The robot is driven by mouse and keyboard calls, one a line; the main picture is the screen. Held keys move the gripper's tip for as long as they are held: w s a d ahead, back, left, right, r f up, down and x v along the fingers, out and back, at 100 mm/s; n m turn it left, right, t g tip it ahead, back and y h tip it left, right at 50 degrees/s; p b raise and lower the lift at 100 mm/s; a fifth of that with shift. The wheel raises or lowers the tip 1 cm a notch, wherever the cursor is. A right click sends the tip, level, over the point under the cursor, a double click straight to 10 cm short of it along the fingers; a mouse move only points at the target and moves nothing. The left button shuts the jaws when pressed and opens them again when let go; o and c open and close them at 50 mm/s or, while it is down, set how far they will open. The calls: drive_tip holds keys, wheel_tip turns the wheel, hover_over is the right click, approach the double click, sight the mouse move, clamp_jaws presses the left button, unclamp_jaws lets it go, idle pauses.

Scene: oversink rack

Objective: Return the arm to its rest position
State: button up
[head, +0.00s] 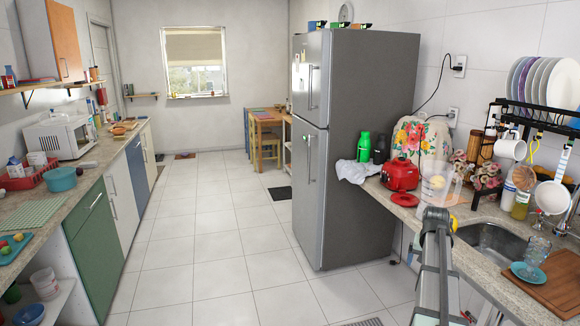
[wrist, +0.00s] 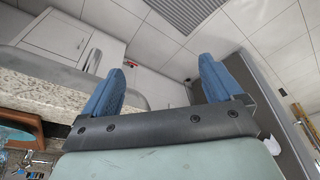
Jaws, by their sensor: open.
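My gripper (wrist: 160,80) shows in the wrist view with its two blue fingers spread apart. Nothing is between them. Beyond the fingers are white cabinet fronts (wrist: 62,38) and pale floor tiles. In the head view my arm rises at the lower right, in front of the right counter's edge. I cannot make out the fingers there.
The right counter (head: 425,212) holds a red appliance (head: 400,176), a sink (head: 492,240), a wooden board (head: 550,285) with a blue plate and glass, and a rack (head: 545,125) of plates above. A grey fridge (head: 345,150) stands behind. The middle floor is clear.

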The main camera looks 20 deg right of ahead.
drive_tip(key=w+a+f+n, duration=0.1)
drive_tip(key=a+f, duration=0.4)
drive_tip(key=a, duration=0.3)
drive_tip(key=w+a+f+n+y, duration=0.1)
drive_tip(key=a+f+n, duration=0.1)
drive_tip(key=a+f, duration=0.45)
drive_tip(key=a+f+n, duration=0.1)
drive_tip(key=a+f, duration=0.2)
drive_tip(key=a, duration=0.7)
drive_tip(key=s+a+f+n+g, duration=0.1)
drive_tip(key=s+a+f+n, duration=0.2)
drive_tip(key=a, duration=0.5)
drive_tip(key=s+a+f+y, duration=0.1)
drive_tip(key=s+a+f, duration=0.2)
drive_tip(key=a+f, duration=0.3)
drive_tip(key=s+a+f+n+g, duration=0.1)
drive_tip(key=s+a+f+n, duration=0.2)
drive_tip(key=a, duration=0.6)
drive_tip(key=s+f+g, duration=0.2)
drive_tip(key=s+f, duration=0.5)
drive_tip(key=s, duration=0.3)
drive_tip(key=s+f+g, duration=0.2)
drive_tip(key=s+f, duration=0.5)
drive_tip(key=s, duration=0.3)
drive_tip(key=s+f+m+g, duration=0.1)
drive_tip(key=s+f+g, duration=0.1)
drive_tip(key=s+f, duration=0.5)
drive_tip(key=s, duration=0.3)
drive_tip(key=shift+a+g, duration=0.25)
drive_tip(key=shift+g, duration=0.05)
